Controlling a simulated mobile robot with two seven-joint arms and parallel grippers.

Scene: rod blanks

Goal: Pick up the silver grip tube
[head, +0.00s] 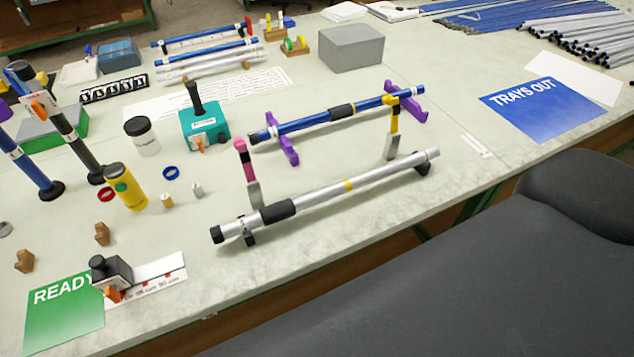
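A silver tube with a black grip sleeve (330,195) lies at a slant near the front edge of the table. Small dark supports show under both ends. A pink-handled tool (245,160) and a yellow-handled tool (393,128), both with grey lower parts, stand just behind the tube. Neither of my grippers is in view.
A blue tube (310,122) rests on purple supports (281,142) behind. A teal box (205,128), yellow bottle (125,186) and green READY card (62,312) are left. A grey box (351,47) and blue TRAYS OUT card (540,108) are farther back.

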